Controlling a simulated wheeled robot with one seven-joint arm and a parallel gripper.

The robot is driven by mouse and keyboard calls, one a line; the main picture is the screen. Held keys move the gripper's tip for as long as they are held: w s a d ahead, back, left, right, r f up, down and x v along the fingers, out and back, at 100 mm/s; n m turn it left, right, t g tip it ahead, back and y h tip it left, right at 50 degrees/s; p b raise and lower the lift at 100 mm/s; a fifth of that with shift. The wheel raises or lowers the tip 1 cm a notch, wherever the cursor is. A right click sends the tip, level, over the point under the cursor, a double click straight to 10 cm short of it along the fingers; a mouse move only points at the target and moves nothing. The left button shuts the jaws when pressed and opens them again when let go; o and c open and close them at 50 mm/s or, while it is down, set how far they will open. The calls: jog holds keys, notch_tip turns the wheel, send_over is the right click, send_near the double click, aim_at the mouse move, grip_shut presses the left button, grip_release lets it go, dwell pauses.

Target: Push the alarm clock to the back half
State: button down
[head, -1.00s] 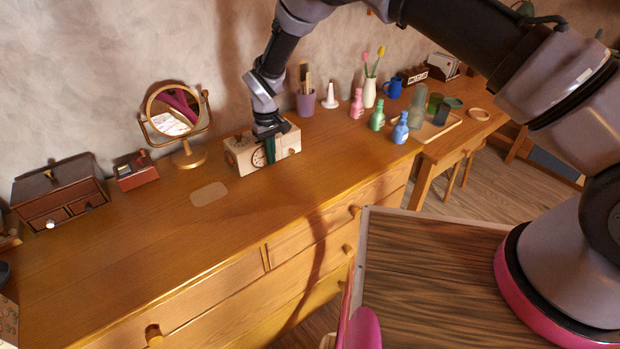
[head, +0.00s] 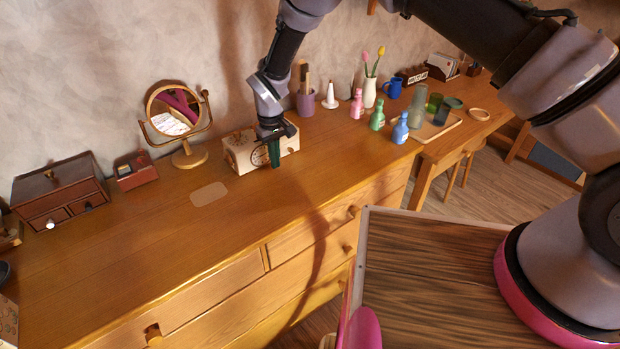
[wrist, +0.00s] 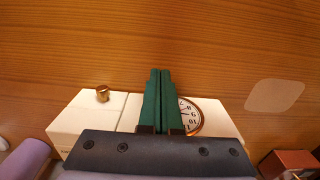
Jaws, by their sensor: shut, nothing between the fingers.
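The alarm clock (head: 238,154) is a cream box with a round clock face on its front, standing on the wooden dresser top (head: 130,244) toward the wall. In the wrist view the clock (wrist: 88,118) shows a brass knob and part of its dial. My gripper (head: 275,163) has green fingers, shut and empty, pointing down at the clock's front side. In the wrist view the gripper (wrist: 160,74) covers part of the dial, and its tips reach past the clock's front edge. I cannot tell whether the fingers touch the clock.
A round mirror (head: 188,158) stands left of the clock, and a purple cup (head: 306,104) stands behind it to the right. Small bottles (head: 377,117) and a vase stand further right. A pale flat patch (head: 209,194) lies left of the clock. The front of the dresser top is clear.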

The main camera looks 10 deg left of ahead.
jog(key=shift+s+d+r, duration=0.45)
jog(key=shift+d+r, duration=0.05)
jog(key=shift+r, duration=0.35)
jog(key=shift+s+d+r, duration=0.4)
jog(key=shift+d+r, duration=0.1)
jog(key=shift+r, duration=0.3)
jog(key=shift+s+d+r, duration=0.45)
jog(key=shift+d+r, duration=0.05)
jog(key=shift+r, duration=0.35)
